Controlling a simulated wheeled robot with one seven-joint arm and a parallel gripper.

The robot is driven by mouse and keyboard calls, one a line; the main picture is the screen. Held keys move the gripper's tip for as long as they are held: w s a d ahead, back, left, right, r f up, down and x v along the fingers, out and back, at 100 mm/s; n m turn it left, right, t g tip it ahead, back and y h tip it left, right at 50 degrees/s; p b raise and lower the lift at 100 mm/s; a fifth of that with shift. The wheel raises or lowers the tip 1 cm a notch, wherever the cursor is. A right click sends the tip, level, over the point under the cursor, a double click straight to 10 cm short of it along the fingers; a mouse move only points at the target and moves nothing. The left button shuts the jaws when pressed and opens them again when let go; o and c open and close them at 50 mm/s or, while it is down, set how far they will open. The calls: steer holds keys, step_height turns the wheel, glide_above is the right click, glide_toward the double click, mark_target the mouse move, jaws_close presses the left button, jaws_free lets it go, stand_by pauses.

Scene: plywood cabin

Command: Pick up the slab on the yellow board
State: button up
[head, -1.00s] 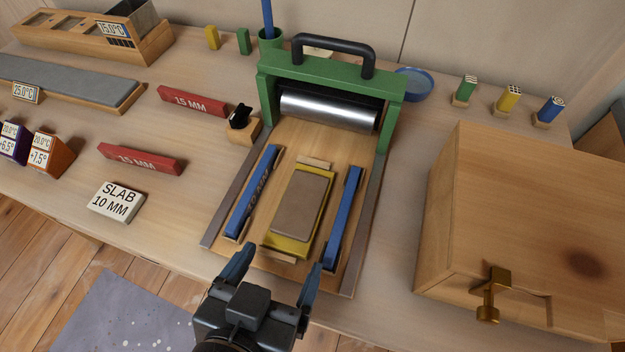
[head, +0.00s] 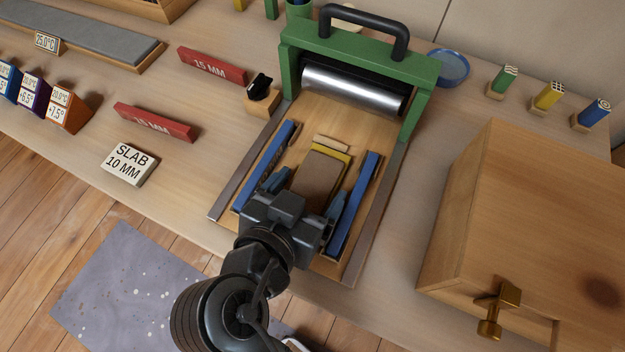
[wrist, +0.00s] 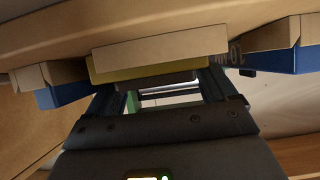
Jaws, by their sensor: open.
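The slab (head: 317,174) is a flat brown-grey block lying on the yellow board (head: 345,158), between two blue strips. My gripper (head: 306,186) is over the near part of the slab, its fingers open on either side of it. My gripper's body hides the near end of the slab and board. In the wrist view, the yellow board (wrist: 105,72) shows behind a pale wooden stop (wrist: 160,49), and the slab's edge (wrist: 160,80) appears as a thin dark band between the fingers (wrist: 165,100). I cannot tell whether the fingers touch the slab.
Blue strips (head: 354,207) flank the board closely. A green roller press (head: 360,75) with a black handle stands just beyond. A wooden box (head: 530,220) with a brass latch stands at right. Red bars (head: 155,122) and a white "SLAB 10 MM" sign (head: 128,163) are at left.

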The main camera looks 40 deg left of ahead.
steer(key=shift+w+f, duration=0.15)
steer(key=shift+c, duration=0.5)
steer(key=c, duration=0.9)
steer(key=shift+o, duration=0.2)
